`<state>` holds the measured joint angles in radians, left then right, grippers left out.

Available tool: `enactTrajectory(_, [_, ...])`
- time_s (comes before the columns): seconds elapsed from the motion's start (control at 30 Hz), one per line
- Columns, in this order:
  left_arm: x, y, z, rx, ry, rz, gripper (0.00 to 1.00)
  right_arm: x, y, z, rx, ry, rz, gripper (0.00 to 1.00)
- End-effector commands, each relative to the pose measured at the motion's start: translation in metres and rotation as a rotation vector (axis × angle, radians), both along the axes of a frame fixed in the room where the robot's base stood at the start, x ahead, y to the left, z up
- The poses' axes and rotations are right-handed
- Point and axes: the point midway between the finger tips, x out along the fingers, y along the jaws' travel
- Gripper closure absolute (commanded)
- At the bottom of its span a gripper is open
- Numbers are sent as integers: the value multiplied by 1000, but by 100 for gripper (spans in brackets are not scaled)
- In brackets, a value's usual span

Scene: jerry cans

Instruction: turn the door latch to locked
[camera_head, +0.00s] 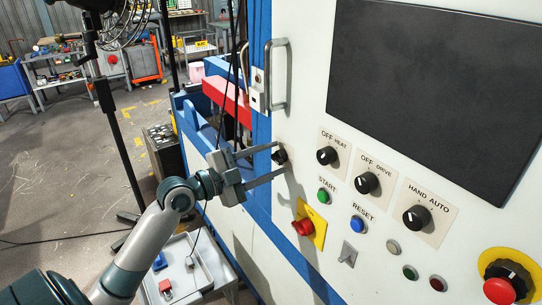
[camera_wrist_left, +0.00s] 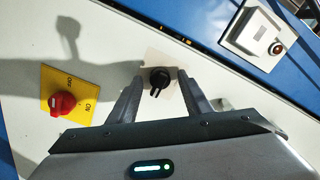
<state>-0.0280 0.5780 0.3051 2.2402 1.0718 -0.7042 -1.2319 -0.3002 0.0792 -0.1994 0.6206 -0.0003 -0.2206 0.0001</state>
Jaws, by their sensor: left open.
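The door latch appears to be a small black turn knob (camera_head: 280,154) at the left edge of the white cabinet panel (camera_head: 300,105). In the left wrist view the black knob (camera_wrist_left: 159,78) sits on a pale square plate (camera_wrist_left: 168,96), with its pointer toward the gripper. My left gripper (camera_head: 281,159) is open, with one finger on each side of the knob. In the left wrist view the left gripper's fingertips (camera_wrist_left: 159,84) flank the knob with visible gaps. Any lettering on the plate is not readable. My right gripper is not in view.
A metal door handle (camera_head: 286,75) sits above the knob. A red switch (camera_head: 302,227) on a yellow plate is below it. Selector knobs (camera_head: 366,182), a green button (camera_head: 323,196) and a dark screen (camera_head: 425,85) lie to the right. A grey tray (camera_head: 185,270) is below my arm.

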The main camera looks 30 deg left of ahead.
Motion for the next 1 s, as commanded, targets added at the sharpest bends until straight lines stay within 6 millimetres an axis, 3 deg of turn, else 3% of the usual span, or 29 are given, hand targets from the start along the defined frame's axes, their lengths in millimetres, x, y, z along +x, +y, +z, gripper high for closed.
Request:
enactTrajectory(0.33, [2,-1,0,0,0,-1,55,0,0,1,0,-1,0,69])
enactTrajectory(0.5, [2,-1,0,0,0,-1,93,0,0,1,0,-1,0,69])
enactTrajectory(0.53, [2,-1,0,0,0,-1,97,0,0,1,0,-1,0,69])
enactTrajectory(1.0, [2,-2,-1,-59,27,-3,96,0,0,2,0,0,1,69])
